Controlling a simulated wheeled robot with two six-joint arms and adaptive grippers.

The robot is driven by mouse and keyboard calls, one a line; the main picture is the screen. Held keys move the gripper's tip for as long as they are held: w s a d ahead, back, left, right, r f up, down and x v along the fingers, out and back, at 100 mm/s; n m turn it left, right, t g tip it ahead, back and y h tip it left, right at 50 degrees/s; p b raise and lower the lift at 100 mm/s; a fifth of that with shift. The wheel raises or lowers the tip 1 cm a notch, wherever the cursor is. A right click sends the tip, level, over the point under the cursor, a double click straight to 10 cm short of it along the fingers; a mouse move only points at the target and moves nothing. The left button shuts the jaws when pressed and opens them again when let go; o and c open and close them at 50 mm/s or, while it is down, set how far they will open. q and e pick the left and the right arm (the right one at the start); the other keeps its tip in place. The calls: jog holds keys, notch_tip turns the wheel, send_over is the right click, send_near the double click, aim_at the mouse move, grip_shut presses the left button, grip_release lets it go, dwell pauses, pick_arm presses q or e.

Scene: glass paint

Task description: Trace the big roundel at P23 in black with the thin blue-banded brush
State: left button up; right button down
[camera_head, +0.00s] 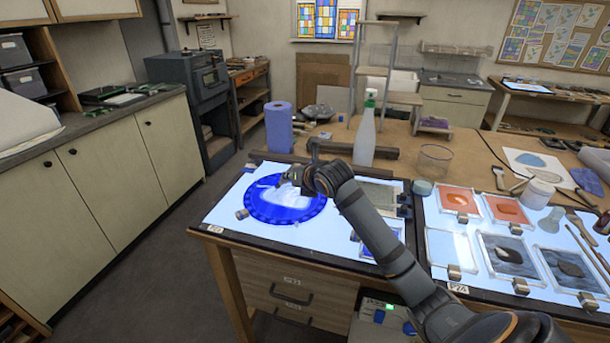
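The big roundel (257,212) is a deep blue glass disc with a pale middle. It lies flat on the lit panel (226,208) at the left end of the workbench. My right arm comes in from the lower right, and its gripper (284,182) is over the upper part of the roundel. The fingers are small and dark there, so I cannot tell whether they are open or shut. I cannot make out a brush or a blue band at the fingertips. My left gripper is not in view.
A spray bottle (365,132) and a blue paper roll (279,127) stand behind the panel. A second lit panel (437,211) on the right holds several framed glass pieces (508,258). Brush-like tools (588,247) lie at its right. My forearm crosses between the panels.

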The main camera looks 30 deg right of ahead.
jog(key=w+a+p, duration=0.2)
jog(key=w+a, duration=0.1)
jog(key=w, duration=0.3)
jog(key=shift+w+a+f, duration=0.15)
jog(key=shift+w+a, duration=0.05)
jog(key=shift+a, duration=0.15)
jog(key=shift+s+p, duration=0.1)
jog(key=shift+p, duration=0.7)
jog(key=shift+a+f, duration=0.1)
jog(key=shift+f, duration=0.05)
